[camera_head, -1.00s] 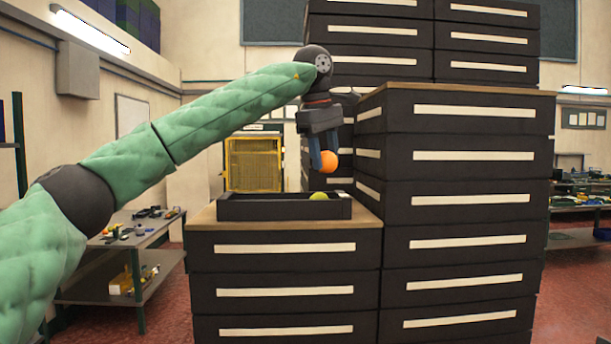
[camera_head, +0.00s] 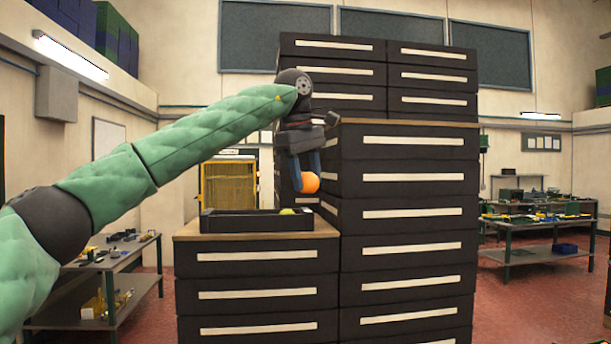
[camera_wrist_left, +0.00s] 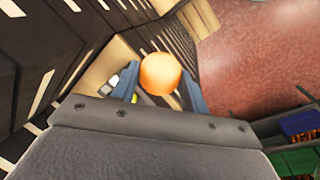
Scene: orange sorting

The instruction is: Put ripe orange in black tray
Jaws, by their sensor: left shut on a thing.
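My left gripper (camera_head: 306,174) is shut on an orange fruit (camera_head: 310,183) and holds it in the air above the right end of the black tray. In the left wrist view the orange (camera_wrist_left: 160,73) sits between the two blue fingers. The black tray (camera_head: 240,224) stands on the wooden top of the low drawer cabinet. A yellow-green fruit (camera_head: 287,212) shows at the tray's right end, partly hidden by its front wall. The rest of the tray's inside is hidden. My right gripper is not in view.
A taller dark drawer cabinet (camera_head: 408,190) stands right of the tray, close to the held orange. Workbenches stand at left (camera_head: 110,262) and right (camera_head: 535,250). Red floor (camera_head: 500,310) is open at the right.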

